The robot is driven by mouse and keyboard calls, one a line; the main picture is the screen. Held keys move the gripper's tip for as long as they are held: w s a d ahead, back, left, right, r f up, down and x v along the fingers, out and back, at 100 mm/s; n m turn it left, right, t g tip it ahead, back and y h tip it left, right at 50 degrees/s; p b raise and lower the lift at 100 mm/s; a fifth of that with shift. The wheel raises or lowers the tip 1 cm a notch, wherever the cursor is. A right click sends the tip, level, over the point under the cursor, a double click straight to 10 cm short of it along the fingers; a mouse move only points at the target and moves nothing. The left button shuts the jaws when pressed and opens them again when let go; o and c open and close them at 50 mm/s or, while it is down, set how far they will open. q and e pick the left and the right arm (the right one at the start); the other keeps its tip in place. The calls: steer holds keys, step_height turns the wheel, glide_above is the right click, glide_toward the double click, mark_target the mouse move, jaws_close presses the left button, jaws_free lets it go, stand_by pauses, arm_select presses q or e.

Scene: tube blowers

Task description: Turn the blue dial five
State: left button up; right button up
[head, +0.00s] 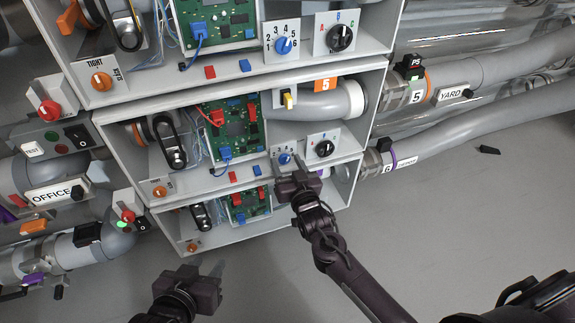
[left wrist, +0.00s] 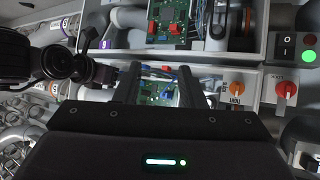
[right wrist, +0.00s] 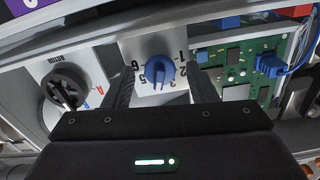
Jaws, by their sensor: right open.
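A blue dial (head: 285,158) sits on a white numbered plate in the middle grey box, just beyond my right gripper. It also shows in the right wrist view (right wrist: 160,71), where its plate appears upside down; I cannot tell surely which number it points to. My right gripper (head: 291,168) is open, its fingers apart on either side of the dial in that view, with no clear contact. Another blue dial (head: 284,45) on a plate numbered 1 to 6 is in the upper box. My left gripper (head: 217,271) is open and empty, low in front of the boxes.
A black dial (head: 325,148) sits right of the middle blue dial. A green circuit board (head: 232,130), an orange knob (head: 159,191) and a blue block (head: 257,170) are to its left. Grey pipes (head: 440,145) run at the right. The floor in front is clear.

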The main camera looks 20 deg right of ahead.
steer(key=c, duration=1)
steer(key=shift+r+m+p, duration=0.15)
steer(key=shift+m+p, duration=0.6)
steer(key=shift+m, duration=0.95)
arm_select(q)
steer(key=s+a+f+g+y+p, duration=0.2)
steer(key=s+a+f+g+y, duration=0.1)
steer(key=s+a+f+g, duration=0.2)
steer(key=shift+s+f+g, duration=0.4)
steer(key=shift+s+g, duration=0.1)
steer(key=shift+s, duration=0.75)
arm_select(e)
steer(key=shift+m, duration=2.2)
steer(key=o, duration=1)
